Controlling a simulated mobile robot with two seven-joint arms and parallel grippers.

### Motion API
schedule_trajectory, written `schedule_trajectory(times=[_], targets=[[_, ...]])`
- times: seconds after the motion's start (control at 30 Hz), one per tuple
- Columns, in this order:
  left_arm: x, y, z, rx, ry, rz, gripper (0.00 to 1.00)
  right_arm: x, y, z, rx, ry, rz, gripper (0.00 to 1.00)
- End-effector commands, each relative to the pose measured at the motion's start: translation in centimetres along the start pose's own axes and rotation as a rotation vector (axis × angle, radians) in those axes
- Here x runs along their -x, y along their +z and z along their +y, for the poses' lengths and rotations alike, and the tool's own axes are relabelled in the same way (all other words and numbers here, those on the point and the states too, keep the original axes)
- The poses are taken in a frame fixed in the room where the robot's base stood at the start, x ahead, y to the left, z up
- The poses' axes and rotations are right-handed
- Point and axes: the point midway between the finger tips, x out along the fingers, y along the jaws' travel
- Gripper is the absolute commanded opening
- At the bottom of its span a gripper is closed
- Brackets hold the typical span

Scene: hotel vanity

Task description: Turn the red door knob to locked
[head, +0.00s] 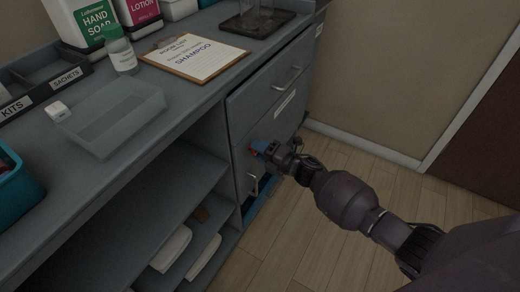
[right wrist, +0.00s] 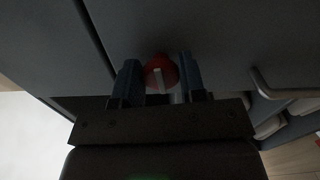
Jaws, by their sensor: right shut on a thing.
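The red door knob (right wrist: 160,72) is on the grey cabinet front. It has a white mark on its face, which in the right wrist view runs nearly up and down. My right gripper (right wrist: 158,80) has one blue finger on each side of the knob and is shut on it. In the head view, my right gripper (head: 264,149) is at the cabinet's lower front, and only a bit of red shows by its fingertips. My left gripper is in neither view.
A drawer with a bar handle (head: 288,78) is above the knob, and another handle (head: 253,185) is below it. The counter holds a clear tray (head: 112,118), a clipboard (head: 194,58) and bottles. Open shelves (head: 150,200) are left of the knob. The floor (head: 350,150) at right is clear.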

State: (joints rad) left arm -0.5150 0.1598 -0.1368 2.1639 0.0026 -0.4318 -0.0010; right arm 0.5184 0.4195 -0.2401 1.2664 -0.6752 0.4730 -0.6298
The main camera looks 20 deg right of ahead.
Motion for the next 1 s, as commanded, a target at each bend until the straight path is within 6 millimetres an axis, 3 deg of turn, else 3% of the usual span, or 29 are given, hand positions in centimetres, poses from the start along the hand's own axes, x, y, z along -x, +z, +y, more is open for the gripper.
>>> schedule_trajectory(times=[0.3, 0.83, 0.87, 1.0], targets=[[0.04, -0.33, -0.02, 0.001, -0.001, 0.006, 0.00, -0.01, 0.08, 0.06, -0.117, 0.001, 0.000, 0.14], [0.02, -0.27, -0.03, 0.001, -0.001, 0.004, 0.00, 0.00, 0.05, -0.03, -0.142, 0.000, 0.000, 0.14], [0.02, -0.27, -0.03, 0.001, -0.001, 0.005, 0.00, 0.00, 0.04, -0.03, -0.142, 0.000, 0.000, 0.39], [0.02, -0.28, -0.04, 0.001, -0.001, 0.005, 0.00, 0.00, 0.04, -0.03, -0.141, 0.000, 0.000, 0.61]])
